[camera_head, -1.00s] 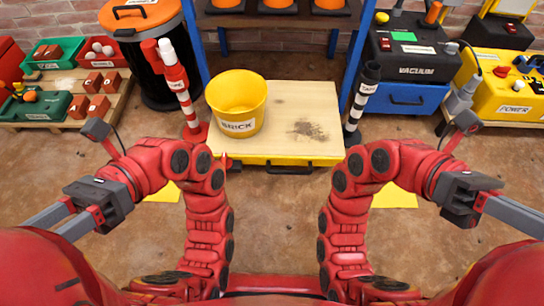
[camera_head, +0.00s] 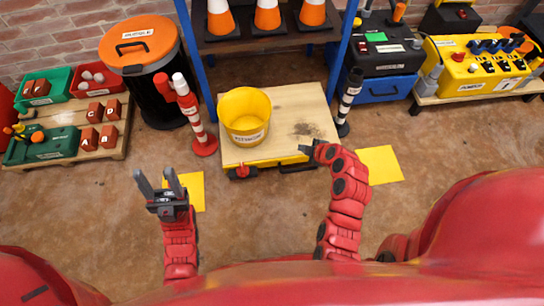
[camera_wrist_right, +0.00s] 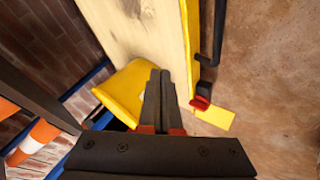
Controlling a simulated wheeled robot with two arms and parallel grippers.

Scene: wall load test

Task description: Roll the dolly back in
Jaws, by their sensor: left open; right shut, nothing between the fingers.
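The dolly (camera_head: 296,108) is a pale wooden platform with a yellow front edge and a dark stain, standing at the foot of the blue rack. A yellow bucket (camera_head: 245,115) stands on its left part. My right gripper (camera_head: 304,149) is shut and empty at the dolly's front edge, near the black handle (camera_wrist_right: 212,40); contact cannot be told. My left gripper (camera_head: 172,180) is open and empty over the floor, front left of the dolly.
A red-and-white post (camera_head: 199,130) stands just left of the dolly, and a black-and-white post (camera_head: 347,100) just right. A black bin (camera_head: 150,85) with an orange lid is at the left. Yellow floor patches (camera_head: 379,165) flank the front. The floor before the dolly is mostly clear.

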